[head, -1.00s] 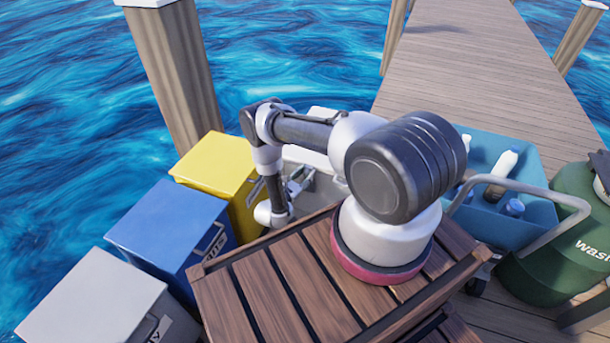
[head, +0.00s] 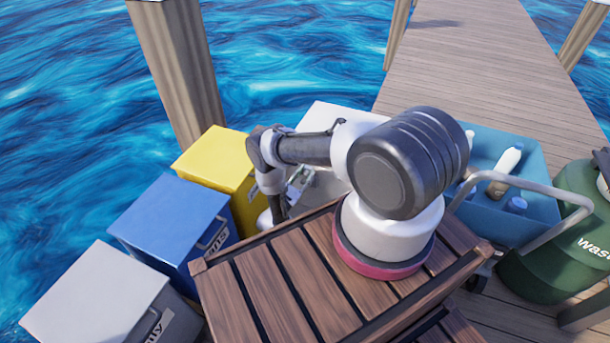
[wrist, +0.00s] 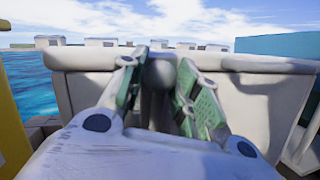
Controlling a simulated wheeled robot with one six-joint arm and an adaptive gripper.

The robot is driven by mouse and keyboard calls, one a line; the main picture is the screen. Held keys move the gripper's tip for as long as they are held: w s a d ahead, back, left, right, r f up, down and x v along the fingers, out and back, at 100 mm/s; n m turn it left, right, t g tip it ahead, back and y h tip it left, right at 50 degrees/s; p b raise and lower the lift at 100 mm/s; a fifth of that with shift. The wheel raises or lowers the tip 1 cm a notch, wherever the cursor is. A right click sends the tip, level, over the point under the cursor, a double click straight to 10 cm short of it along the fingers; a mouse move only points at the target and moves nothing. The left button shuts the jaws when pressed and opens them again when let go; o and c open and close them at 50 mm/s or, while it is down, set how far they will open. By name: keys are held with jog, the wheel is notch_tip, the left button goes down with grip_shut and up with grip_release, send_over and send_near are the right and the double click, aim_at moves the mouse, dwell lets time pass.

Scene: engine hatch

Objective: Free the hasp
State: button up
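A white box-like housing (wrist: 258,90) fills the middle of the wrist view, with a thick pale rim along its top. A dark grey upright part with a rounded top (wrist: 158,75) stands in front of it. It may be the hasp, but I cannot tell for sure. My gripper (wrist: 160,70) has its two green-padded fingers apart, one on each side of this part. Whether the pads touch it is unclear. In the head view the white housing (head: 338,116) is behind my arm, and my gripper (head: 300,179) is partly hidden in front of it.
Yellow (head: 208,157), blue (head: 168,218) and grey (head: 92,295) bins stand left. A blue cart (head: 530,228) with bottles is at right, beside a green waste barrel (head: 540,265). A wooden post (head: 175,60) and open water lie behind. The dock (head: 480,70) is clear farther back.

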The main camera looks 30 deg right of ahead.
jog(key=shift+o, duration=1.4)
jog(key=r+v, duration=0.3)
jog(key=v, duration=1.3)
jog(key=shift+s+a, duration=0.35)
jog(key=shift+a, duration=0.25)
jog(key=shift+f, duration=0.15)
jog(key=shift+c, duration=0.3)
